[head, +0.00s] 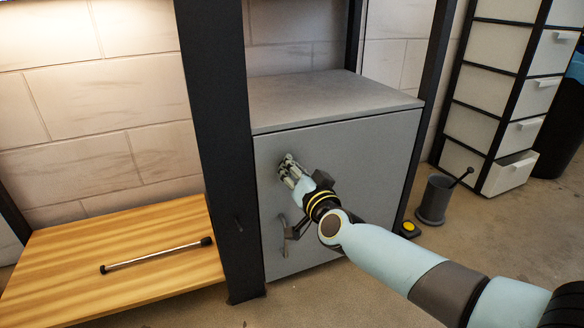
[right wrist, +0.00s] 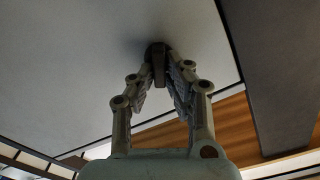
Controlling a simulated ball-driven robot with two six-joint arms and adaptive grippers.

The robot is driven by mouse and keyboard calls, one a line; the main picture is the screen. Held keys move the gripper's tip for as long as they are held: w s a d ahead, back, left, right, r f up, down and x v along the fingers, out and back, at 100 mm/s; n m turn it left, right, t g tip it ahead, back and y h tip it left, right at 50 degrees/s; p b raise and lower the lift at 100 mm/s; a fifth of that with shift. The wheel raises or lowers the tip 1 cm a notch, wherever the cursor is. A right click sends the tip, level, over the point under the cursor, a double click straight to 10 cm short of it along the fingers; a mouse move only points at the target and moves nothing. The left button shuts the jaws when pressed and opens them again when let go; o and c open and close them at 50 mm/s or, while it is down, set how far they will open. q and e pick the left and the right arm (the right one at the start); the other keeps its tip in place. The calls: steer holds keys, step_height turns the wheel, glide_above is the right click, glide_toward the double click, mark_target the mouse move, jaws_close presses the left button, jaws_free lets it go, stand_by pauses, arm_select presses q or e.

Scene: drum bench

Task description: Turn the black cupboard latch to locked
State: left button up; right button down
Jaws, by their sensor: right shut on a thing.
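The grey cupboard (head: 345,165) stands behind a dark post, its door front facing me. My right gripper (head: 287,163) is at the upper left of the door. In the right wrist view its two fingers (right wrist: 160,80) close in on the small black latch (right wrist: 158,62), which sticks out from the door between the fingertips. The gripper is shut on the latch. In the head view the fingers mostly hide the latch, so its angle is hard to tell there. A curved handle (head: 286,236) sits lower on the door. My left gripper is not in view.
A dark upright post (head: 222,150) stands just left of the door. A wooden board (head: 60,265) with a dark-ended rod (head: 155,256) lies at left. A grey bin (head: 435,200), a yellow-topped black item (head: 409,228) and a drawer tower (head: 495,100) with its bottom drawer partly open are at right.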

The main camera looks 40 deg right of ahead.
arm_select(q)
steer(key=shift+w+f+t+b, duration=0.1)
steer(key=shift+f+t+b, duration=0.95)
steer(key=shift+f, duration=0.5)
arm_select(e)
steer(key=shift+s+d+f+m, duration=0.1)
steer(key=shift+f+m, duration=0.1)
steer(key=shift+m, duration=1.9)
steer(key=shift+w+d+f+m, duration=0.1)
steer(key=shift+f+m, duration=0.1)
steer(key=shift+m, duration=1.9)
steer(key=shift+s+d+f+m, duration=0.1)
steer(key=shift+f+m, duration=0.1)
steer(key=shift+m, duration=1.9)
steer(key=shift+a, duration=0.1)
steer(key=c, duration=1.4)
jaws_free()
steer(key=shift+o, duration=0.2)
steer(key=shift+s, duration=0.1)
